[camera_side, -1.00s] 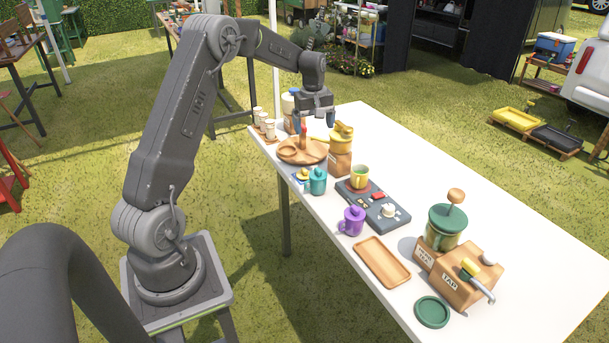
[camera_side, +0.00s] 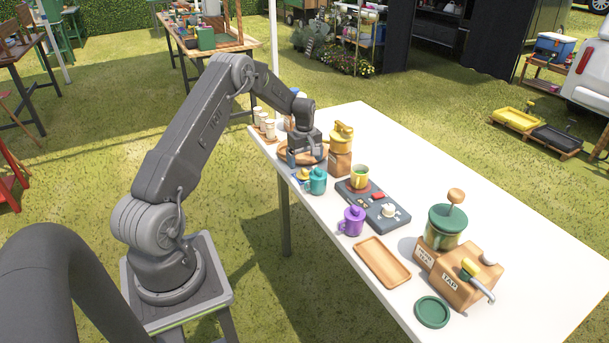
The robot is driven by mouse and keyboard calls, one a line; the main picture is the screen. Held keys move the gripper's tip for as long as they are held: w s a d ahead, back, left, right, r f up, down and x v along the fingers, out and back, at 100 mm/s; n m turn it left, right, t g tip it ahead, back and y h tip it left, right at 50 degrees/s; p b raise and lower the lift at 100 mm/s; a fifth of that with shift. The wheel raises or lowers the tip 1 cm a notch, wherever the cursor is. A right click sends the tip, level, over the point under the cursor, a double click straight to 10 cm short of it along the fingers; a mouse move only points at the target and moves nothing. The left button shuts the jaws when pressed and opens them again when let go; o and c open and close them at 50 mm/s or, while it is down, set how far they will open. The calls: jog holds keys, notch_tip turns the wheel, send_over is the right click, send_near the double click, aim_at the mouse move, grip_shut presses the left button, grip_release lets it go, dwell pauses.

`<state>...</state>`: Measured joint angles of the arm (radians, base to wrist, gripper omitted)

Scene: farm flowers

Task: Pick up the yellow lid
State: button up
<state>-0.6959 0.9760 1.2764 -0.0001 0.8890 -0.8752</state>
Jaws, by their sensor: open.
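The small yellow lid (camera_side: 304,176) lies on a blue pad near the table's left edge, just left of the teal mug. My gripper (camera_side: 305,162) is open and points down close above the lid, over the near side of the round wooden tray (camera_side: 318,149). I cannot tell whether the fingers touch the lid, as my gripper partly covers that area. A yellow mug (camera_side: 360,177) without a lid stands on the red round plate of the dark grey device.
The lidded teal mug (camera_side: 318,181) stands close to the right of my gripper. A yellow-topped wooden stand (camera_side: 341,150) is behind it. The grey device (camera_side: 372,204), purple mug (camera_side: 352,221), rectangular tray (camera_side: 382,261) and tap box (camera_side: 463,280) are nearer. The table's right side is clear.

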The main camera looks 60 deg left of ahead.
aim_at(305, 169)
notch_tip(305, 169, down, 4)
jog(key=shift+f, duration=0.25)
jog(key=c, duration=1)
jog(key=shift+r, duration=0.1)
